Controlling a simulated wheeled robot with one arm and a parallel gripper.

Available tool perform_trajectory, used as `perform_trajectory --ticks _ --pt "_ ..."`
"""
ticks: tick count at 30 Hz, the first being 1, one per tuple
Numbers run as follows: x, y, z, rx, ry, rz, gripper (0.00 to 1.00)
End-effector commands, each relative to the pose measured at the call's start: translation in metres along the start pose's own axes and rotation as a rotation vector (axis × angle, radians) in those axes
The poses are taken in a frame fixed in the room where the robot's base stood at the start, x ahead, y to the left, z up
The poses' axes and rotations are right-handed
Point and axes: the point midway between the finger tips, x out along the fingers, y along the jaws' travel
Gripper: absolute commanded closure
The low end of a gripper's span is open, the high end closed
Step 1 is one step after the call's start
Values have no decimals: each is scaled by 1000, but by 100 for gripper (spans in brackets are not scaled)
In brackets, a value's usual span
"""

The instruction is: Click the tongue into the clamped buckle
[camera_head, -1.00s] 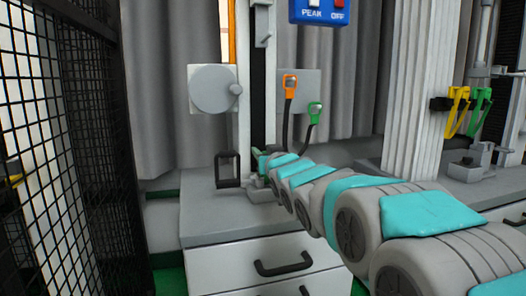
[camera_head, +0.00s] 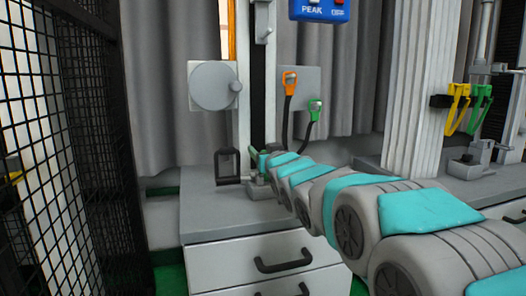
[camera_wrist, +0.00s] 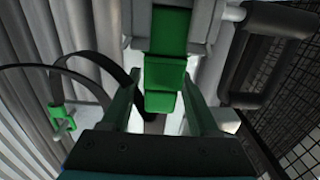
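A green buckle (camera_wrist: 170,30) sits in the grey clamp at the top middle of the wrist view. The green tongue (camera_wrist: 165,73) is between the fingertips of my gripper (camera_wrist: 162,70), in line with the buckle and right against it. How deep the tongue sits in the buckle cannot be seen. In the head view my gripper (camera_head: 262,160) is small, low at the foot of the tower, and my arm hides most of the buckle area.
A black bracket handle (camera_head: 228,166) stands just left of the clamp. An orange connector (camera_head: 290,79) and a green connector (camera_head: 315,107) on black straps are up to the right. Black mesh (camera_head: 70,150) stands on the left. A blue PEAK panel (camera_head: 320,10) is above.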

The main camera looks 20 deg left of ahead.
Motion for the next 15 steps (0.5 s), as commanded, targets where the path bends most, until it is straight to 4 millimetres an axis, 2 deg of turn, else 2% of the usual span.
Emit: perform_trajectory --ticks 15 --pt "-7 0 -1 0 1 0 31"
